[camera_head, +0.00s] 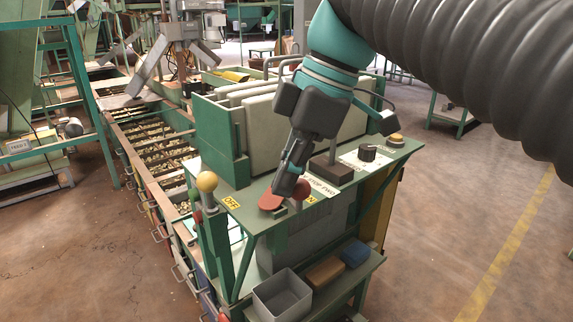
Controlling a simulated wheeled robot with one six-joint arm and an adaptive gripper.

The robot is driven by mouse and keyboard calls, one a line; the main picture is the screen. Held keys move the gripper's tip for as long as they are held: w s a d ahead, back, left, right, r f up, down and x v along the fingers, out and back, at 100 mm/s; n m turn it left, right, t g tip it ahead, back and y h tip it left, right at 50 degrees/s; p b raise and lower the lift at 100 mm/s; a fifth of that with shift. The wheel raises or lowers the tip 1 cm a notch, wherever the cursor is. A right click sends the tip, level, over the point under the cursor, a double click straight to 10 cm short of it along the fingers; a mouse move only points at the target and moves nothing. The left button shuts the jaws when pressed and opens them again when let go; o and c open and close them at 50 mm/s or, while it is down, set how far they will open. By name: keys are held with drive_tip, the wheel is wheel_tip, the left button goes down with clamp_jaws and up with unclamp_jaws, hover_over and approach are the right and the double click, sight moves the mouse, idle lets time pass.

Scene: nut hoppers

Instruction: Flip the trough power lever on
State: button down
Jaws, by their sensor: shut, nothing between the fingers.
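My gripper (288,186) is shut and empty, pointing down at the front edge of the green control bench (343,208). Its fingertips are at a red part (270,201), which looks like the power lever's. Another rounded red part (301,189) shows just right of the fingers. The fingers hide the middle, so I cannot tell how these parts join, which way the lever leans, or whether I touch it. A yellow OFF label (231,203) lies to the left. A yellow label (311,199) to the right shows an N, the rest covered.
A yellow-ball handle (207,182) stands left of the bench. A dark block (331,170), a black knob (367,152) and a yellow button (396,139) are on the bench top. A grey bin (282,296) sits on the lower shelf. Open floor lies right.

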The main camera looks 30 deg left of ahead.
drive_tip(key=shift+w+d, duration=0.5)
drive_tip(key=shift+d, duration=0.15)
drive_tip(key=shift+w+d+p, duration=0.15)
drive_tip(key=shift+w+p, duration=0.05)
drive_tip(key=shift+p, duration=0.1)
drive_tip(key=s+a, duration=0.1)
drive_tip(key=s, duration=0.3)
drive_tip(key=w+r+p, duration=0.1)
drive_tip(key=w+r, duration=0.2)
drive_tip(key=r, duration=0.7)
drive_tip(key=shift+d, duration=0.25)
drive_tip(key=shift+w+r, duration=0.1)
